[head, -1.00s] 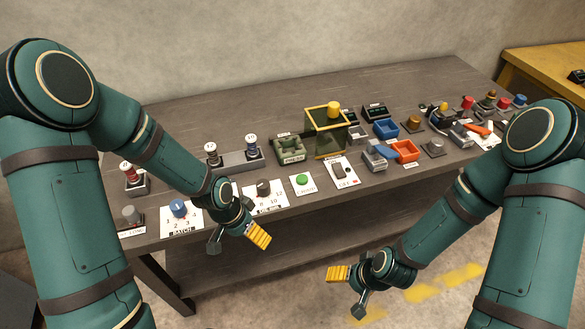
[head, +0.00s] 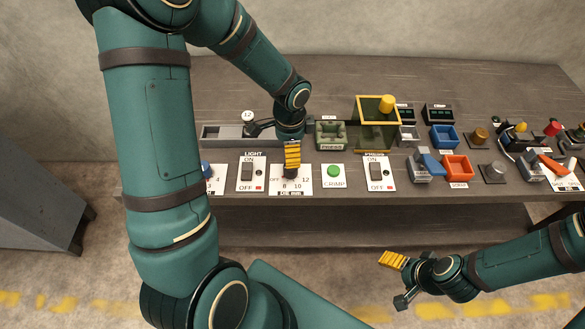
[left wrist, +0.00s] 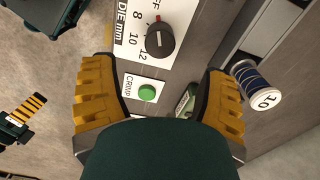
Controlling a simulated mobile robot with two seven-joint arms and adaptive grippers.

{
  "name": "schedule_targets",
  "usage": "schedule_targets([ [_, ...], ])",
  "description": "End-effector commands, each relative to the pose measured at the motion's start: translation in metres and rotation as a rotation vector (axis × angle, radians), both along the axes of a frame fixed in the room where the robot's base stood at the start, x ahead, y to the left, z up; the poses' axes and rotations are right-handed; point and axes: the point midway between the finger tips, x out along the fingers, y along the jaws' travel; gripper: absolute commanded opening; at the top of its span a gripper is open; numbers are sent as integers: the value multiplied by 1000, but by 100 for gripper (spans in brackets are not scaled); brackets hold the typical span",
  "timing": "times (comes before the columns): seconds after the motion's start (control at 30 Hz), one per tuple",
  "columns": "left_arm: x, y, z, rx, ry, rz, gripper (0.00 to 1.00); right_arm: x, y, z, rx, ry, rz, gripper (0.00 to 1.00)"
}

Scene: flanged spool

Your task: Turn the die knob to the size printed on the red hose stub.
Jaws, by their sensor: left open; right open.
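The dark die knob (head: 290,173) sits on a white plate (head: 304,186) marked OFF, 8, 10, 12, partly behind my left gripper (head: 292,154). In the left wrist view the knob (left wrist: 160,42) lies beyond the fingertips; its red mark seems to point toward OFF. My left gripper (left wrist: 160,69) is open and empty, apart from the knob. A blue-banded stub (left wrist: 254,85) reads 10. Another stub (head: 248,118) reads 12 in the head view. The red hose stub is not in view now. My right gripper (head: 397,281) is open and empty, in front of the table.
The green CRIMP button (head: 334,171) is right of the die plate. A light switch (head: 250,173) is left of it and another switch (head: 376,173) farther right. A green block (head: 330,134) stands behind. Blue (head: 444,137) and orange (head: 457,167) bins are farther right.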

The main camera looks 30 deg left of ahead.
Motion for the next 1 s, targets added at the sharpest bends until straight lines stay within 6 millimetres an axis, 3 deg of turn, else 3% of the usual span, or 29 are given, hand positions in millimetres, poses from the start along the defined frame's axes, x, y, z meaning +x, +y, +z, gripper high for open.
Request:
schedule_targets([
  [0.2, -1, 0, -46, -1, 4, -1, 74, -3, 0, -12, 2, 7, 6, 74],
  [0.4, -1, 0, -75, 0, 2, 0, 74, -6, 1, -19, 2, 13, 9, 74],
  [0.6, 0, 0, -88, -1, 1, 1, 74, -7, 1, -21, 4, 16, 12, 74],
  [0.9, 0, 0, -88, -1, -1, 1, 74, -7, 1, -21, 4, 17, 12, 74],
  [0.93, 0, 0, -88, -1, -1, 1, 68, -7, 1, -21, 4, 17, 12, 74],
  [1.0, 0, 0, -88, -1, -1, 1, 44, -7, 1, -21, 4, 17, 12, 74],
])
